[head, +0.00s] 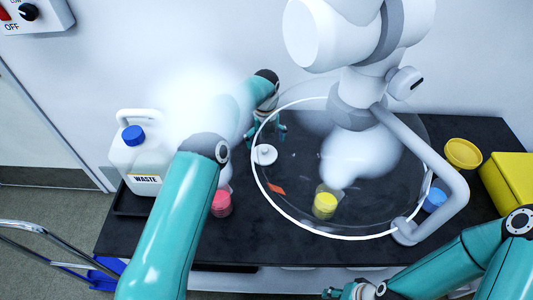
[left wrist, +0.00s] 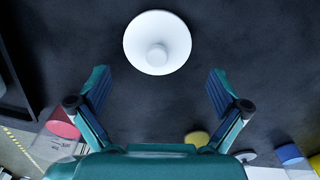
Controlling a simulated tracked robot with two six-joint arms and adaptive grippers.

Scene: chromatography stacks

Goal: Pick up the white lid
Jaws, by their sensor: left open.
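The white lid (head: 264,154) is a small round disc with a knob on top, lying flat on the black bench top. In the left wrist view the lid (left wrist: 157,42) is centred beyond my fingertips, with nothing touching it. My left gripper (head: 268,131) is open and empty, pointing down above the bench at the lid's far side. Its two fingers (left wrist: 158,80) are spread wide in the left wrist view. My right gripper (head: 350,291) is partly cut off at the bottom edge of the head view, and its jaws are unclear.
A clear round hood with a white rim (head: 300,230) hangs over the bench; the lid shows through it. Red (head: 221,204), yellow (head: 325,205) and blue (head: 434,199) capped containers stand nearby. A waste jug (head: 139,160) is left, a yellow dish (head: 463,153) right.

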